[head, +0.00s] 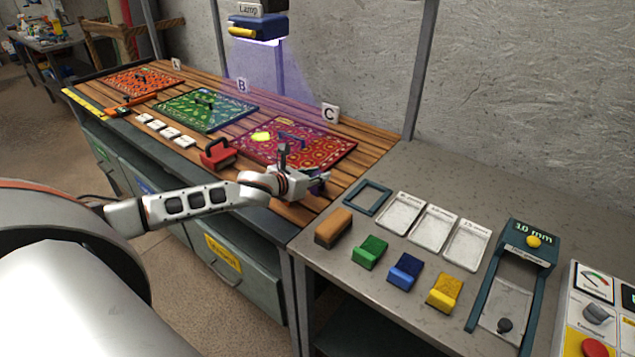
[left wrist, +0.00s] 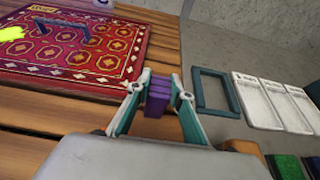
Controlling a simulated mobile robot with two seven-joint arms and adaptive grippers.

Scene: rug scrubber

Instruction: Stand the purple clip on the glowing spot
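The purple clip (left wrist: 157,96) is between the two fingers of my left gripper (left wrist: 160,88), which look closed on it. In the head view my left gripper (head: 303,172) is over the near right corner of the red patterned rug C (head: 338,152). The clip is mostly hidden there by the gripper. The glowing yellow-green spot (head: 261,136) lies on the upper left part of that rug, to the left of the gripper. It also shows at the left edge of the left wrist view (left wrist: 11,33). My right gripper is not in view.
A dark bracket (head: 291,138) stands on rug C beside the spot. A red block (head: 217,155) sits at the rug's front left. A lamp (head: 258,27) hangs above the bench. The grey table holds an empty frame (head: 367,185), pale trays and several coloured blocks.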

